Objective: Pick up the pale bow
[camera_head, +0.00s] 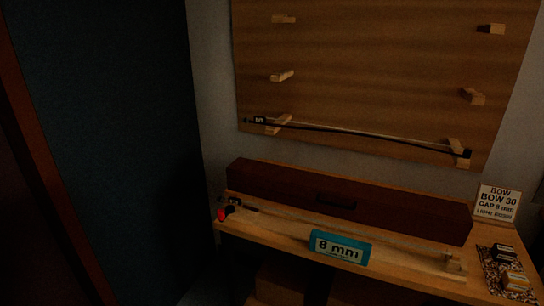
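A long thin pale bow (400,242) appears to lie along the bench top, in front of the dark brown case. Its left end is near a small dark fitting and a red piece (221,215); its right end is near a small wooden block (453,266). The dim light makes its ends hard to tell. A second bow (350,131), with a dark stick, hangs across the lowest pegs of the wall board. Neither of my grippers shows in the head view.
A teal "8 mm" block (340,248) stands at the bench's front edge. The long brown case (345,199) lies behind. Several small items sit on a speckled mat (490,262) at right. Empty pegs (283,76) project from the board above.

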